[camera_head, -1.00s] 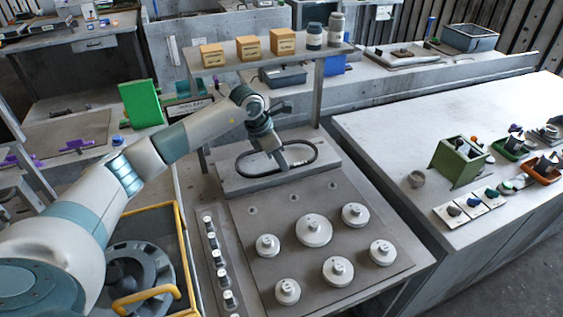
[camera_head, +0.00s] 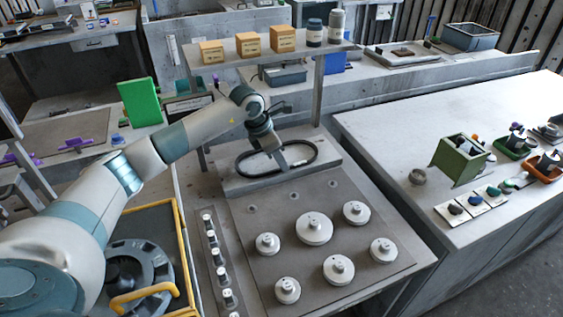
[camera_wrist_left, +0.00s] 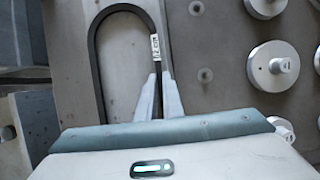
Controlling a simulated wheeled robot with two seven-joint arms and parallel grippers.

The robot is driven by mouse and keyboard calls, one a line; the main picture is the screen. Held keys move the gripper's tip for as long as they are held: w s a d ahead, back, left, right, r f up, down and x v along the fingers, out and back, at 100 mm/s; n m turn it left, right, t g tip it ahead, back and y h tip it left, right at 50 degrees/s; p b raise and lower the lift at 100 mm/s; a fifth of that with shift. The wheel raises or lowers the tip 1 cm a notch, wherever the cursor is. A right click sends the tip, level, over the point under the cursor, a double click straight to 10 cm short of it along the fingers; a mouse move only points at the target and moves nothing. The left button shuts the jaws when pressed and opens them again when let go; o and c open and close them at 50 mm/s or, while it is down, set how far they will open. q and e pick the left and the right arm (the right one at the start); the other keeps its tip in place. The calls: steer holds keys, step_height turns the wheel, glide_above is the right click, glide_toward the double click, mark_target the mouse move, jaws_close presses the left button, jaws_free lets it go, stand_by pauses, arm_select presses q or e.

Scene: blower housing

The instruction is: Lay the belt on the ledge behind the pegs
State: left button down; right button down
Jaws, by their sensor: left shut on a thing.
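The black belt (camera_head: 243,154) is a long loop over the raised grey ledge (camera_head: 328,149) at the back of the board. It also shows in the left wrist view (camera_wrist_left: 92,45), with a white label on its strand near the fingers. My left gripper (camera_head: 285,166) is shut on the near strand of the belt, and its fingertips (camera_wrist_left: 161,82) straddle that strand just below the label. The pegs are round pale discs with knobs (camera_head: 314,229) on the grey board in front of the ledge. Whether the belt touches the ledge everywhere is hard to tell. My right gripper is not in view.
A shelf with orange boxes (camera_head: 247,46) and jars (camera_head: 314,33) stands above and behind the ledge. A strip of small posts (camera_head: 213,253) lies left of the board. A yellow-rimmed bin (camera_head: 182,250) stands at lower left. A side table (camera_head: 375,130) is on the right.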

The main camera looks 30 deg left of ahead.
arm_select(q)
steer(key=c, duration=1.8)
jaws_free()
steer(key=shift+r, duration=0.25)
steer(key=shift+r+p, duration=0.55)
steer(key=shift+r, duration=0.45)
steer(key=shift+r, duration=0.1)
steer(key=shift+r+p, duration=1.05)
steer(key=shift+r, duration=1.4)
steer(key=shift+f, duration=0.1)
